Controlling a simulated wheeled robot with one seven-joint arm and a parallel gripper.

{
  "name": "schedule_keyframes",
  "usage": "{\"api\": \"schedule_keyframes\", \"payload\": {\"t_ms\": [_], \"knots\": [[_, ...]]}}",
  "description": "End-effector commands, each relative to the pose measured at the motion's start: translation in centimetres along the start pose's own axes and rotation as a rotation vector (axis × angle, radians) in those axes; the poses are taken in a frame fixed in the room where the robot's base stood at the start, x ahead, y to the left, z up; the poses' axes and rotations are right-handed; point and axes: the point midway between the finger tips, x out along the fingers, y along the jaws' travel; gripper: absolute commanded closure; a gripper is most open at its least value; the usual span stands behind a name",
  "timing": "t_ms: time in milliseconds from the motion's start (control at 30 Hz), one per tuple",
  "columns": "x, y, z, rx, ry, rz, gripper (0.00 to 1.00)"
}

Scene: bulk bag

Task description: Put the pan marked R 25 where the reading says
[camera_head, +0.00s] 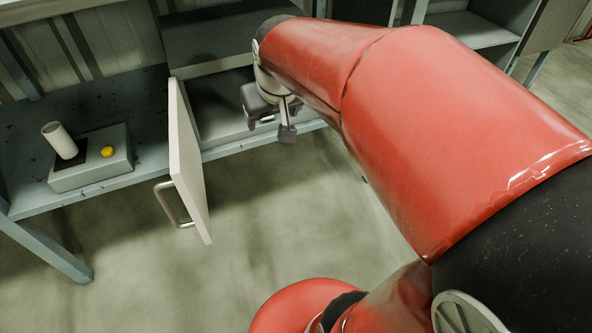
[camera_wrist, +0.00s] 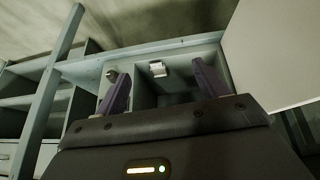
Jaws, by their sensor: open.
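My gripper (camera_head: 270,124) is at the mouth of an open grey cabinet (camera_head: 222,140), past the edge of its door. No pan marked R 25 can be made out. A grey box (camera_head: 92,176) on the bench bears a white cylinder (camera_head: 60,140), tilted, on a dark pad, and a yellow button (camera_head: 107,152). No reading is legible.
The pale cabinet door (camera_head: 189,160) stands open toward me, left of my gripper, with a metal bar handle (camera_head: 172,206). The bench (camera_head: 150,150) has bare room around the grey box. Open shelving (camera_head: 465,28) stands at the upper right. The floor in front is clear.

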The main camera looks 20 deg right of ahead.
Motion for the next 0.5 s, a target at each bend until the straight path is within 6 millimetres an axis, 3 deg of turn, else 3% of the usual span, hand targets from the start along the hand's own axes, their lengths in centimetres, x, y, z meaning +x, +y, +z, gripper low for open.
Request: {"api": "schedule_keyframes", "payload": {"t_ms": [33, 100, 233, 367, 500], "knots": [[-1.7, -0.6, 2.6, 0.0, 0.008, -0.001, 0.28], [-3.2, -1.0, 6.0, 0.008, 0.007, -0.007, 0.28], [-4.6, -1.5, 11.2, 0.023, 0.003, -0.029, 0.28], [-5.0, -1.7, 14.2, 0.031, -0.001, -0.048, 0.28], [-5.0, -1.8, 15.4, 0.036, -0.003, -0.056, 0.28]]}}
